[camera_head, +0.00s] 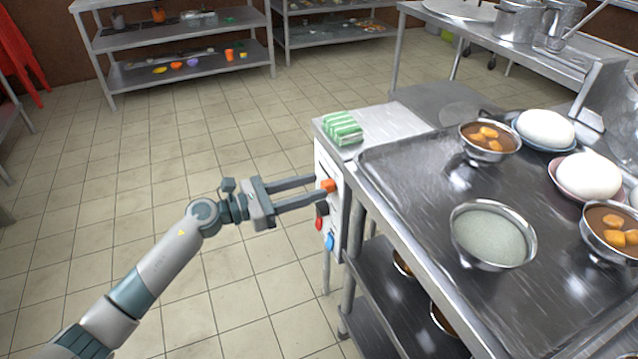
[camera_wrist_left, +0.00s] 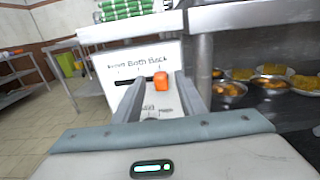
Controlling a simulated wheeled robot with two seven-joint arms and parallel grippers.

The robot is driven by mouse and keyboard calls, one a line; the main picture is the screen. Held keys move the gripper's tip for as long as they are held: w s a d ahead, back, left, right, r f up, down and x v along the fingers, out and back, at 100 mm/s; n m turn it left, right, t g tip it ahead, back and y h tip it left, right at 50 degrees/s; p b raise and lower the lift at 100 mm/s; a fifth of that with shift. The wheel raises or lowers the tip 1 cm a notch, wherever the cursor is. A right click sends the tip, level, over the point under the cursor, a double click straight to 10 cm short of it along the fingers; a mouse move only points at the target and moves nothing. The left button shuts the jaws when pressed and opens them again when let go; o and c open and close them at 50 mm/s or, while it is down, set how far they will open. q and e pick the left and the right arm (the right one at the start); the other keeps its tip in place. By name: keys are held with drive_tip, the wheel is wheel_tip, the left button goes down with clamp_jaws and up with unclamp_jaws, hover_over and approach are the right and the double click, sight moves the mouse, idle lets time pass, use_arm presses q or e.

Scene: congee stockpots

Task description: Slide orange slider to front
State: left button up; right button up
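The orange slider (camera_head: 328,185) is a small knob on the white panel (camera_head: 330,209) on the side of a small metal stand. It also shows in the left wrist view (camera_wrist_left: 161,79), in a dark horizontal slot under the printed words "Front Both Back", toward the slot's right end. My left gripper (camera_head: 322,189) is open, with its two fingers pointing at the panel. In the left wrist view the fingers (camera_wrist_left: 157,88) frame the orange slider from either side, the right finger closer to it. Whether a finger touches it cannot be told. My right gripper is not in view.
Black, red (camera_head: 319,224) and blue (camera_head: 330,242) controls sit below the slider. A green striped bundle (camera_head: 343,128) lies on the stand. A metal table (camera_head: 400,215) with bowls stands close at right. Open tiled floor (camera_head: 120,200) lies at left.

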use_arm(q)
drive_tip(key=shift+x, duration=1.35)
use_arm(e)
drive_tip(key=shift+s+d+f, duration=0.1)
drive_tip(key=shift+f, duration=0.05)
